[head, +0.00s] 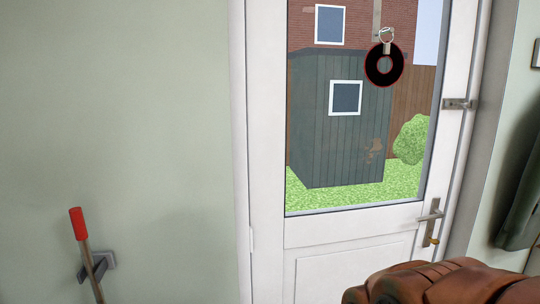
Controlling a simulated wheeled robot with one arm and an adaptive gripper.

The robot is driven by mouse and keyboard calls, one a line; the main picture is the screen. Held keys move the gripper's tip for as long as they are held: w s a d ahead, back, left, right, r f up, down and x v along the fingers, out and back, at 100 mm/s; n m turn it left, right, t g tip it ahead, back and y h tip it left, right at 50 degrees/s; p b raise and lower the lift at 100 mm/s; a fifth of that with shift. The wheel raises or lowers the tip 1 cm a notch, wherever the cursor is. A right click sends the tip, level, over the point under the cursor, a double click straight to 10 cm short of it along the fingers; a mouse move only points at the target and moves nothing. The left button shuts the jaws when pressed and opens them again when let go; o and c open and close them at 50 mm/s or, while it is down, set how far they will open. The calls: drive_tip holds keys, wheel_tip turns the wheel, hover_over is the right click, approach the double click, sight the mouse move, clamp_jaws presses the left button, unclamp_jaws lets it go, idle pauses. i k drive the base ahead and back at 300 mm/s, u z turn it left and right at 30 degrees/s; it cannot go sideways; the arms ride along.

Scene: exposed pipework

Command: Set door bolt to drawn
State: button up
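The white door (268,150) with a large glass pane fills the middle and right of the head view and looks closed. A small grey metal bolt (458,104) sits at the door's right edge, at upper-pane height. It appears to reach towards the frame, but it is too small to tell whether it is shot or drawn. Below it is a lever handle (431,217) on a metal plate, with a small brass-coloured piece at its lower end. My gripper is not in view.
A black ring with a red edge (372,66) hangs in front of the glass. A brown, leather-like rounded object (440,285) fills the bottom right, before the door. A red-handled stick (77,222) stands at a grey wall bracket. Dark cloth (520,205) hangs at far right.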

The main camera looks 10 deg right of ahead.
sight(467, 106)
drive_tip(key=u, duration=1.25)
drive_tip(key=k, duration=0.8)
drive_tip(key=z, duration=1.5)
drive_tip(key=i, duration=0.35)
